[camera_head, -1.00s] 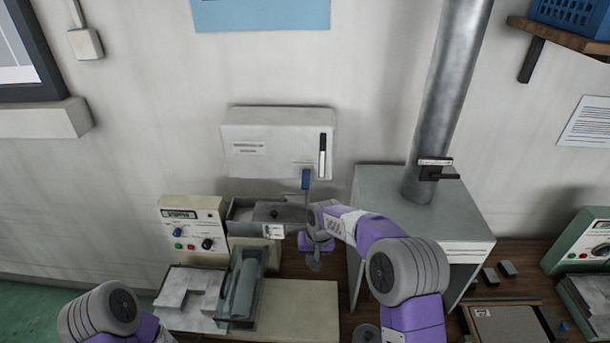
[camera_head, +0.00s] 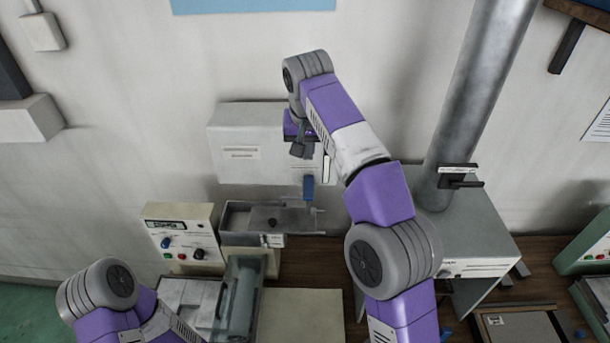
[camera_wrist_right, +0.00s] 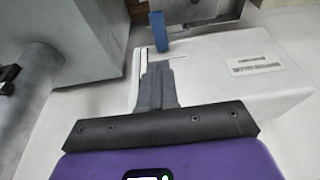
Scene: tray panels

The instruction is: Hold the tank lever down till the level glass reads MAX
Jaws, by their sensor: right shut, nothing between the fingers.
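The tank is a white box (camera_head: 232,165) on the wall. Its blue lever (camera_head: 308,188) sticks out below its lower right edge, and the lever also shows in the right wrist view (camera_wrist_right: 159,32). The level glass (camera_head: 326,168) is a narrow upright strip on the tank's right side. Its lower part looks white; my right arm hides the upper part, so its reading cannot be told. My right gripper (camera_head: 300,151) is shut and empty in front of the tank, above the lever and apart from it. Its closed fingers (camera_wrist_right: 157,84) point toward the lever. My left gripper is out of view.
A grey open tray (camera_head: 238,222) stands below the tank. A control box (camera_head: 180,235) with knobs and buttons is to its left. A metal pipe (camera_head: 475,105) rises from a grey cabinet (camera_head: 478,222) on the right.

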